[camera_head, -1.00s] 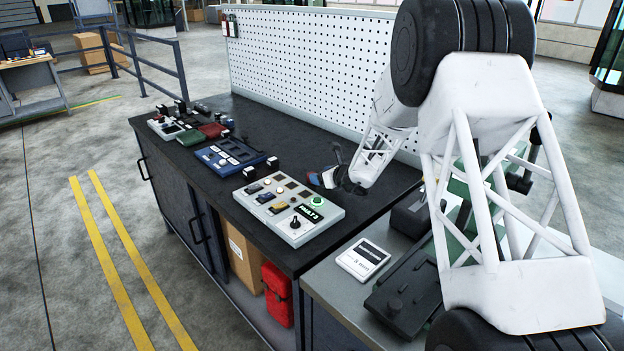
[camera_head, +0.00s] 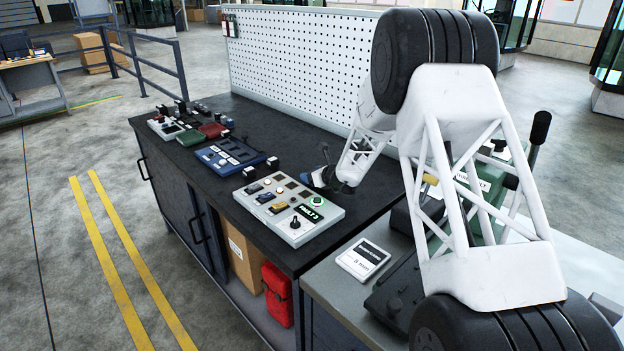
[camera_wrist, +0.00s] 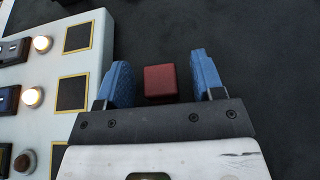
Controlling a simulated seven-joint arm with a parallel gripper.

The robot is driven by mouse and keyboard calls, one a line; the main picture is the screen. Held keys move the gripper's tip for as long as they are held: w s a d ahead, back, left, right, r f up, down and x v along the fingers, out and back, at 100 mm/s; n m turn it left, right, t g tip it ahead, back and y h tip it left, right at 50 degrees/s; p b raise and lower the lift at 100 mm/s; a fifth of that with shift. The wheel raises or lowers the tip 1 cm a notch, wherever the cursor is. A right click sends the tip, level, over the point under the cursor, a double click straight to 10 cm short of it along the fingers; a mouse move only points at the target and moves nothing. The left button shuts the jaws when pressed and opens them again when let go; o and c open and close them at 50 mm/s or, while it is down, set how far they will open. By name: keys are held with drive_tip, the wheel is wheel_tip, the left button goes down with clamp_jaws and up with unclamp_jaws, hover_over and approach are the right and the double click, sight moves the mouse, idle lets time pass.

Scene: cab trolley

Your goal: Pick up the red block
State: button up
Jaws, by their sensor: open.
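The red block (camera_wrist: 160,83) lies on the dark bench top in the wrist view. It shows between the two blue fingers of my gripper (camera_wrist: 161,80), with a narrow gap on each side. My gripper is open. In the head view my gripper (camera_head: 318,178) is low over the bench, just behind the grey control panel, and the red block is hidden there.
The grey control panel (camera_head: 316,225) with lights, switches and square pads is close by; its edge also shows in the wrist view (camera_wrist: 92,110), left of my gripper. A blue panel (camera_head: 228,157) lies farther left. A white pegboard (camera_head: 300,60) stands behind the bench.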

idle(0.3)
drive_tip(key=c, duration=1)
drive_tip(key=shift+r, duration=0.15)
drive_tip(key=shift+r, duration=4.9)
